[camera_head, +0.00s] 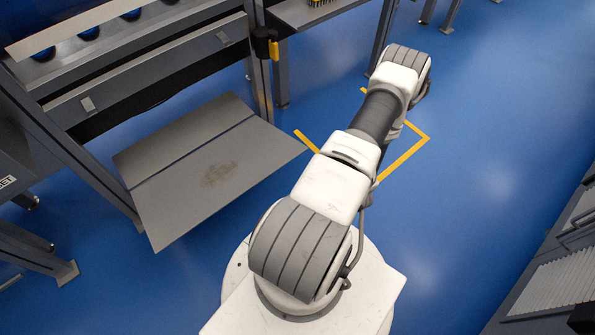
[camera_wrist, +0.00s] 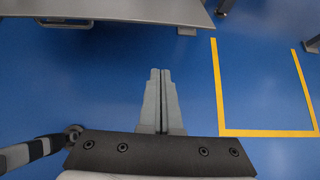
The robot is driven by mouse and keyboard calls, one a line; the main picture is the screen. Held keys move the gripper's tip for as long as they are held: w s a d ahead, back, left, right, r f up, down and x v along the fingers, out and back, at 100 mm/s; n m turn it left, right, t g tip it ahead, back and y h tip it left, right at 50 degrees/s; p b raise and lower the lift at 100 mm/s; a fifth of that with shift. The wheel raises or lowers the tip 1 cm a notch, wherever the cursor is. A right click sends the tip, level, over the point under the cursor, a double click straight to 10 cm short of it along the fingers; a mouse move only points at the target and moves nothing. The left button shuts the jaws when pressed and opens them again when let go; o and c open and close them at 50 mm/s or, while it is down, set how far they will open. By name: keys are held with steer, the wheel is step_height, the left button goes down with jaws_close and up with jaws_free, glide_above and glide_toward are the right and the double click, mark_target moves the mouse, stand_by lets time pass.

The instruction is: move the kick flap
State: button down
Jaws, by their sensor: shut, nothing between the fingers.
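The kick flap, a wide grey two-part panel (camera_head: 215,180) with a brown scuffed patch, sticks out low from the front of the grey rack in the head view. A dark seam runs across it. My gripper (camera_wrist: 160,72) is shut and empty, its two grey fingers side by side over blue floor in the wrist view. A grey panel edge (camera_wrist: 120,10) lies ahead of the fingertips, apart from them; I cannot tell for sure that it is the flap. The gripper does not show in the head view.
Yellow floor tape (camera_head: 405,158) marks a corner under my arm; it also shows right of the fingers (camera_wrist: 270,133). The rack's post (camera_head: 258,70) carries a black and yellow fitting (camera_head: 268,46). A grey rack with white slats (camera_head: 555,280) stands at right. Blue floor between is clear.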

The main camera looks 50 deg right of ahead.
mark_target(286, 158)
steer(key=b+x, duration=0.4)
steer(key=x, duration=0.6)
steer(key=shift+w+d+r, duration=0.1)
steer(key=shift+w+r, duration=0.1)
steer(key=shift+r, duration=0.5)
steer(key=shift+w+a+r, duration=0.1)
steer(key=shift+w+r, duration=0.1)
steer(key=shift+r, duration=0.5)
steer(key=shift+w+d+r, duration=0.1)
steer(key=shift+w+r, duration=0.1)
steer(key=shift+r, duration=0.5)
steer(key=shift+w+d+r+p, duration=0.1)
steer(key=shift+w+r+p, duration=0.1)
steer(key=shift+r+p, duration=0.4)
steer(key=shift+w+r+p, duration=0.15)
steer(key=shift+r+p, duration=0.45)
steer(key=shift+r, duration=0.05)
steer(key=shift+w+r+g, duration=0.15)
steer(key=shift+g, duration=0.15)
steer(key=shift+w+d, duration=0.1)
